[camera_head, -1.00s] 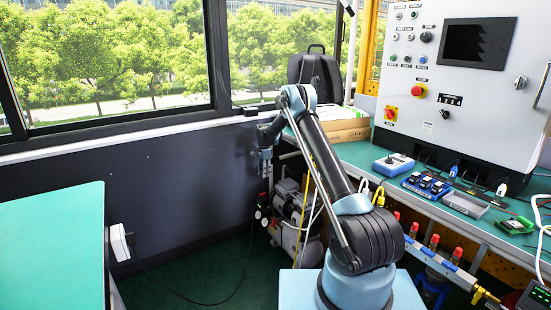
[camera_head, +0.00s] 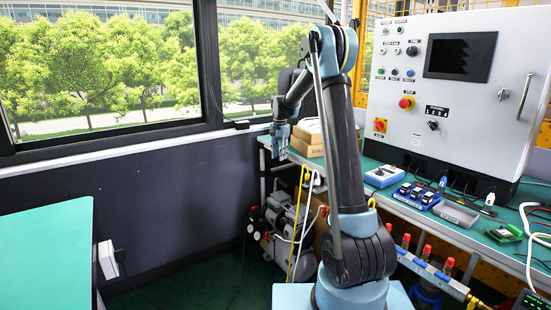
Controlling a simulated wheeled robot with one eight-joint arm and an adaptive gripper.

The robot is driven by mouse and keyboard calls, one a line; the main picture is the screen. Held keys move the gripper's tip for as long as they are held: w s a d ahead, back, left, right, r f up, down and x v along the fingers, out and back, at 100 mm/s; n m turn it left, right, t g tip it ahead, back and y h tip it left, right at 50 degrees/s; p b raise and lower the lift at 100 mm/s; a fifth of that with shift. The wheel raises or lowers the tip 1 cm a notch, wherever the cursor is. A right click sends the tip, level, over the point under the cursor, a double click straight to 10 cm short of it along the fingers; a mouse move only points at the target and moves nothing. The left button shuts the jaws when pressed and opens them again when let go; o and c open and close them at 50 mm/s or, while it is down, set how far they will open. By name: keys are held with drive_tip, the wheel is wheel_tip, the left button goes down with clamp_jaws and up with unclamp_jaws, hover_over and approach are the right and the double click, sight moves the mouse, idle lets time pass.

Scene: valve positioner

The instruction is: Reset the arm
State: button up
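My arm rises from its light blue base at the lower middle of the head view, with its upper link nearly upright and its elbow near the top. The forearm bends down to the left. My gripper (camera_head: 281,152) hangs at its end, pointing down, in front of the dark wall and the left end of the green workbench (camera_head: 372,163). It is small in this view, and I cannot tell whether its fingers are open or shut. I see nothing hanging from it.
A grey control cabinet (camera_head: 402,128) stands on the workbench, with a blue device (camera_head: 383,176) and a blue tray of black parts (camera_head: 416,195) before it. Cardboard boxes (camera_head: 307,138) lie behind my arm. A compressor (camera_head: 283,218) sits below. A green table (camera_head: 48,250) is at left.

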drive_tip(key=s+d+r+n, duration=0.1)
drive_tip(key=s+d+r, duration=0.25)
drive_tip(key=s, duration=0.65)
drive_tip(key=s+d+r+n, duration=0.2)
drive_tip(key=s+d, duration=0.3)
drive_tip(key=s, duration=0.4)
drive_tip(key=s+d+r+n, duration=0.1)
drive_tip(key=s+d+r, duration=0.25)
drive_tip(key=s, duration=0.65)
drive_tip(key=s+d+f+n, duration=0.1)
drive_tip(key=s+f, duration=0.3)
drive_tip(key=s, duration=0.4)
drive_tip(key=s+d+f+n+t, duration=0.1)
drive_tip(key=s+f, duration=0.3)
drive_tip(key=s, duration=0.4)
drive_tip(key=s+d+f+n, duration=0.1)
drive_tip(key=s+d+f, duration=0.2)
drive_tip(key=s+f, duration=0.2)
drive_tip(key=s, duration=0.3)
drive_tip(key=shift+n, duration=0.4)
drive_tip(key=shift+w+f, duration=0.25)
drive_tip(key=shift+w, duration=0.15)
